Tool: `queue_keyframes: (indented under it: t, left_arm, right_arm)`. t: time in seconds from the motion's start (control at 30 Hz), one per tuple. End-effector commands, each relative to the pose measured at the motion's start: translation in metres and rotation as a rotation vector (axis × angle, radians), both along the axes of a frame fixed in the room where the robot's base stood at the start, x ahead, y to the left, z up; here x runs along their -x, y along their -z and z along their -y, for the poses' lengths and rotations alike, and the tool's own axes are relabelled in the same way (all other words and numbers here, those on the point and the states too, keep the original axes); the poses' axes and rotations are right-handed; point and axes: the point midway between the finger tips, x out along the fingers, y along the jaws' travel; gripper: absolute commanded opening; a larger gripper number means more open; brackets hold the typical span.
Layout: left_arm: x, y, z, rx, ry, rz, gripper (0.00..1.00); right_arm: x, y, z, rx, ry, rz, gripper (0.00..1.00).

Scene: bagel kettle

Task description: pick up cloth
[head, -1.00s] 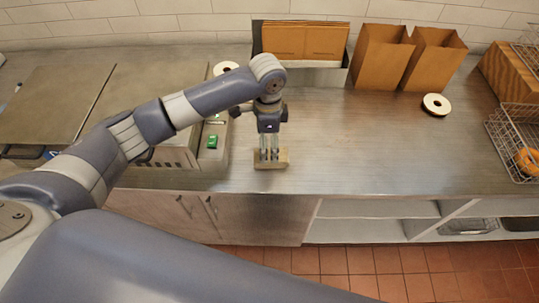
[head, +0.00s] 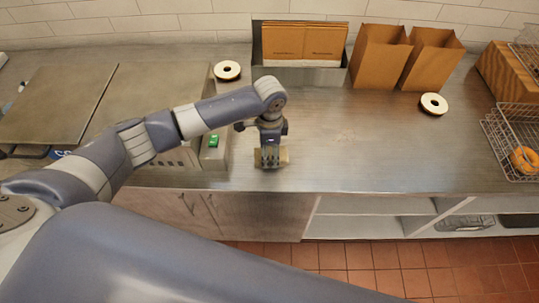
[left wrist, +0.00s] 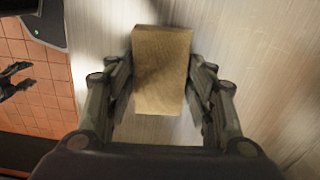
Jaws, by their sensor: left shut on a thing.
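The cloth (head: 284,156) shows as a tan, folded, block-like piece at the front edge of the steel counter, left of the middle in the head view. My left gripper (head: 270,163) points down over it and is shut on it. In the left wrist view the cloth (left wrist: 160,65) lies between the two fingers of my left gripper (left wrist: 160,80). I cannot tell whether the cloth is clear of the counter. A dark claw-like shape at the left edge of the wrist view may be my right gripper; the head view does not show that gripper.
A machine with a green switch (head: 213,141) stands just left of the cloth. Paper bags (head: 432,58) stand at the back. A wire basket (head: 512,150) stands right. The middle counter is clear.

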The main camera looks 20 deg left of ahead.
Motion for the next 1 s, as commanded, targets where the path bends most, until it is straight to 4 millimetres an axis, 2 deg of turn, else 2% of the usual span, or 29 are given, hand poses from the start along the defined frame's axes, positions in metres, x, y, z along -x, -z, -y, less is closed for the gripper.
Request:
queue_keyframes:
  t: [0.33,0.47,0.57,1.0]
  left_arm:
    - [-0.001,-0.005,0.000,0.000,-0.001,0.001,0.29]
    - [-0.001,-0.017,0.000,0.001,0.001,0.004,0.29]
    - [-0.001,-0.034,0.000,0.001,0.002,0.006,0.29]
    - [0.094,-0.042,0.056,0.003,0.006,0.000,0.29]
  right_arm:
    - [0.000,0.004,0.000,0.000,0.000,0.000,0.57]
    - [0.000,0.012,0.000,0.000,0.001,0.000,0.57]
    - [0.000,0.022,-0.001,-0.001,0.001,0.000,0.57]
    - [0.000,0.048,-0.003,-0.003,0.002,-0.001,0.57]
